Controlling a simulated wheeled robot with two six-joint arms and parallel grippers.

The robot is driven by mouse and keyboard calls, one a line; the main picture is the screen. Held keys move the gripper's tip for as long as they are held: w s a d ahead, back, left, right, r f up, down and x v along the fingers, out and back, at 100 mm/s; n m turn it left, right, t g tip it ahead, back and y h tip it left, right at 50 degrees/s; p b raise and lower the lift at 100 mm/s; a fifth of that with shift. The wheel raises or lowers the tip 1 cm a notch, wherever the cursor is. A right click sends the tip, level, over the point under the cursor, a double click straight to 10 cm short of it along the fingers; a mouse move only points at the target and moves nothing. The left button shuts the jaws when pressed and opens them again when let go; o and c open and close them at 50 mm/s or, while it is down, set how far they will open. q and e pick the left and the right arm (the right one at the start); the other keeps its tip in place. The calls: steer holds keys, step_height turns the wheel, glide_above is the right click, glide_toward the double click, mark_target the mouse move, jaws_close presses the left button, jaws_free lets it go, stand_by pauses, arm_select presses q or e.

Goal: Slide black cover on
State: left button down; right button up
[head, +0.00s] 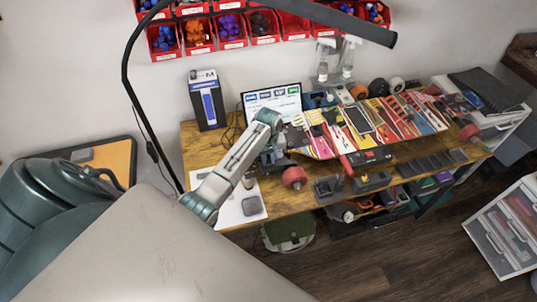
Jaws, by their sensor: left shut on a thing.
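My left gripper (275,158) is over the left part of the workbench, at the left end of a colourful upturned skateboard (362,121). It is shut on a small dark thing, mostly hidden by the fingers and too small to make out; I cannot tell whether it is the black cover. The board has red wheels; one red wheel (293,177) is just right of and below the gripper. I cannot pick out the black cover for certain elsewhere. My right gripper is not in view.
The wooden bench (205,147) holds a laptop (273,101), a dark box (207,99), a black-and-red case (366,158) and black trays (432,163) along the front edge. A black lamp arm (133,100) rises at the left. Red parts bins (230,29) hang behind.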

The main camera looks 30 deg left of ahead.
arm_select(q)
steer(key=shift+f, duration=0.15)
stand_by(0.5)
steer(key=c, duration=1.2)
jaws_free()
steer(key=shift+c, duration=0.2)
steer(key=shift+c, duration=1)
steer(key=shift+r, duration=3.8)
